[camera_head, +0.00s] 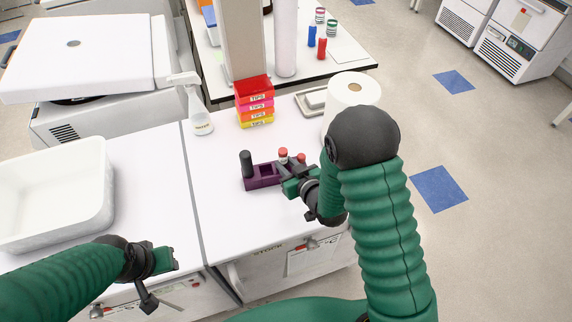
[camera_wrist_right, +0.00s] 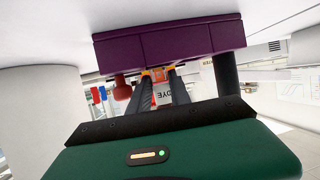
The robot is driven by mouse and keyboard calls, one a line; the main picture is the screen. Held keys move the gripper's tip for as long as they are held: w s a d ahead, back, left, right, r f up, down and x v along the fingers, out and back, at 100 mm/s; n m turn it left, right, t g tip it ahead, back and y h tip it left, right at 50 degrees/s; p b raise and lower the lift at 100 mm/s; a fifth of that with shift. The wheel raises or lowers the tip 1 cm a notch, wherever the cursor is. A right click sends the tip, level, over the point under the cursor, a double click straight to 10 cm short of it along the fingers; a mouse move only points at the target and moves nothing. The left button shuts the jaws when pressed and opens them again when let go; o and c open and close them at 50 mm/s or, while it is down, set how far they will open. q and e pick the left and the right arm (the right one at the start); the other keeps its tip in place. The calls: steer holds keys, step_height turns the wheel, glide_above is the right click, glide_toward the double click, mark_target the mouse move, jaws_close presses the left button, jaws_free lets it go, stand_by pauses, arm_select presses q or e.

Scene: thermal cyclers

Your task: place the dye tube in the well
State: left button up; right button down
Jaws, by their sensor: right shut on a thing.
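The dye tube (camera_wrist_right: 163,94), with a white "DYE" label, is between the two dark fingers of my right gripper (camera_wrist_right: 163,88) in the right wrist view. The purple rack (camera_wrist_right: 170,42) shows upside down there, close against the tube; whether the tube sits in a well is hidden. In the head view the rack (camera_head: 262,183) stands on the white bench, and my right gripper (camera_head: 287,172) is at its right part, shut on the tube, whose red cap (camera_head: 283,152) shows above. My left gripper (camera_head: 165,260) is low at the left, away from the rack; its finger opening is unclear.
A black tube (camera_head: 246,163) stands at the rack's left end and another red-capped tube (camera_head: 301,157) at its right. A white tub (camera_head: 55,195) is at left.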

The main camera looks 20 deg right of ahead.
steer(key=c, duration=1.5)
jaws_free()
steer(key=shift+s, duration=0.1)
steer(key=o, duration=0.3)
steer(key=shift+a, duration=0.2)
steer(key=shift+s+d+r, duration=0.15)
steer(key=shift+s+r, duration=0.05)
steer(key=shift+s, duration=0.05)
steer(key=s+d+r+g+h+p, duration=0.1)
steer(key=s+r+g+p, duration=0.2)
steer(key=s, duration=0.4)
steer(key=s+d+r+m+g+p, duration=0.1)
steer(key=s+r+g+p, duration=0.3)
steer(key=s+r, duration=0.2)
steer(key=s+r+m+g+h+p, duration=0.1)
steer(key=s+r+g+p, duration=0.2)
steer(key=s, duration=0.4)
steer(key=shift+s+d+r+g+h+p, duration=0.15)
steer(key=shift+s+d+r+p, duration=0.1)
steer(key=shift+r, duration=0.25)
steer(key=shift+s+d+r+g+h+p, duration=0.15)
steer(key=shift+r+p, duration=0.05)
steer(key=shift+r, duration=0.25)
